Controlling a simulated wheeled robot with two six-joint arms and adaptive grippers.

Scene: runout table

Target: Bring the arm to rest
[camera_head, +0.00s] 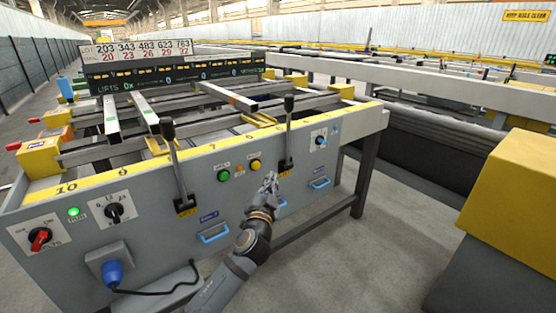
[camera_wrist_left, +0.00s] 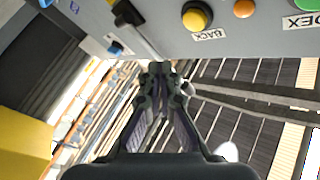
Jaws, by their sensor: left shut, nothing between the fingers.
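My left gripper (camera_head: 270,183) is in front of the grey control panel (camera_head: 217,200) of the runout table, right of the green and yellow buttons and near the foot of the right black lever. In the left wrist view its fingers (camera_wrist_left: 159,72) meet at the tips and hold nothing. The yellow button (camera_wrist_left: 197,17) and the black lever (camera_wrist_left: 130,18) appear beyond the fingertips. I cannot tell whether the fingertips touch the panel. My right gripper is in neither view.
The panel carries a left lever (camera_head: 176,160), a red knob (camera_head: 39,238), a black knob (camera_head: 115,212), a blue plug (camera_head: 112,272) with a cable, and blue handles (camera_head: 214,235). A yellow-topped block (camera_head: 512,190) stands right. Open floor (camera_head: 385,240) lies between.

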